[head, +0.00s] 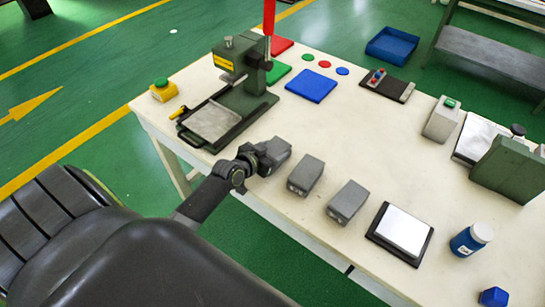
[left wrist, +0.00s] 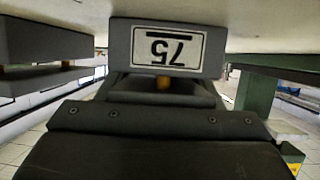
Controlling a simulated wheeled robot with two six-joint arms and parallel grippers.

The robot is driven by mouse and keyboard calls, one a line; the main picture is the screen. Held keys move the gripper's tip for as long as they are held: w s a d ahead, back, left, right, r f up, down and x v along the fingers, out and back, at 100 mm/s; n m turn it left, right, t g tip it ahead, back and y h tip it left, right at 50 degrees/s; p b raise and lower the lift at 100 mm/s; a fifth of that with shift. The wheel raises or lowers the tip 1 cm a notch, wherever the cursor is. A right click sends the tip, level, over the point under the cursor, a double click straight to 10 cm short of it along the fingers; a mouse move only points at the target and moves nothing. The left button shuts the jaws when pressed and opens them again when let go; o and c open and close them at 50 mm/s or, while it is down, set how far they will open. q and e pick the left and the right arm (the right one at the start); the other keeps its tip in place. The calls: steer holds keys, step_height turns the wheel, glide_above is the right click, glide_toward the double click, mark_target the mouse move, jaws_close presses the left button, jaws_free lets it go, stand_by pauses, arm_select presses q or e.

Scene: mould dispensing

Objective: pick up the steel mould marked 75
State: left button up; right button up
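The steel mould marked 75 (head: 278,149) is a grey block near the table's front edge, leftmost of three similar blocks in the head view. In the left wrist view, which is upside down, its white label with 75 (left wrist: 166,48) faces the camera squarely. My left gripper (head: 258,157) is right at the mould's near end, in line with it. The dark gripper body (left wrist: 155,118) fills the lower part of the wrist view. The fingertips are not clear, so I cannot tell whether they touch the mould. My right gripper is not in view.
Two more grey moulds (head: 306,174) (head: 348,201) stand to the right, then a black-rimmed scale (head: 374,238) and a blue bottle (head: 471,239). A green press (head: 245,101) stands behind left. The table's middle (head: 370,140) is clear.

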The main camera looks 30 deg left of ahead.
arm_select(q)
steer(key=c, duration=0.7)
steer(key=shift+r, duration=0.15)
steer(key=shift+c, duration=0.4)
